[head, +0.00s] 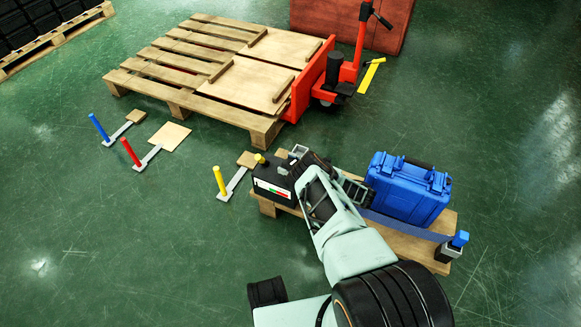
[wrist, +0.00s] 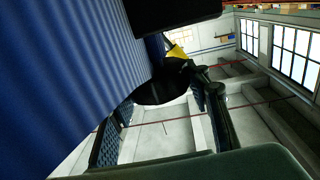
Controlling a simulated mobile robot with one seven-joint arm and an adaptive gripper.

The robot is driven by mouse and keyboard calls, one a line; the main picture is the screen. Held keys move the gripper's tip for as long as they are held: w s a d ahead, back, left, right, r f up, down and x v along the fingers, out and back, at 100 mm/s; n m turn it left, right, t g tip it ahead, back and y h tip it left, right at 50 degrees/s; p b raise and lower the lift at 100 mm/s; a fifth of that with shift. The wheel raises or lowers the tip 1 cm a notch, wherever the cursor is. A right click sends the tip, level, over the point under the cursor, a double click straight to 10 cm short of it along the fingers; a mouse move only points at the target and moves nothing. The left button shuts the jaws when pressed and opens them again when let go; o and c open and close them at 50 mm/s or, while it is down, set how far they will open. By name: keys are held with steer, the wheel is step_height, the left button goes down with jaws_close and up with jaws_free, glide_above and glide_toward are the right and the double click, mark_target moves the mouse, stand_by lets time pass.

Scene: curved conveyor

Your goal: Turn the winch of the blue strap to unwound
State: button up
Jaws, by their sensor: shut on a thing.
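The blue strap (head: 405,223) runs low along the front of a blue case (head: 405,188) on a small pallet. At its right end stands a dark post with a blue top (head: 460,239), apart from my gripper. A grey metal fitting (head: 298,151) stands at the pallet's far left end; I cannot tell which one is the winch. My gripper (head: 312,162) is close to that grey fitting, partly hidden by my arm. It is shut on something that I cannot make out. In the wrist view a ribbed blue surface (wrist: 60,70) fills the left side, close to the camera.
A black box (head: 272,180) with a yellow knob stands left of my gripper. The small pallet (head: 400,243) lies under the case. Blue (head: 99,128), red (head: 130,152) and yellow (head: 219,181) levers stand on the floor. A large pallet (head: 190,105) with a red pallet jack (head: 345,75) is behind.

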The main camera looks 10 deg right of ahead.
steer(key=shift+a+r+n+g+y, duration=0.1)
steer(key=shift+n+g+y, duration=0.2)
steer(key=shift+g, duration=0.1)
steer(key=o, duration=1.2)
steer(key=shift+s+d, duration=0.2)
steer(key=shift+d, duration=0.35)
steer(key=v, duration=1)
steer(key=shift+s+d, duration=0.25)
steer(key=shift+s, duration=0.05)
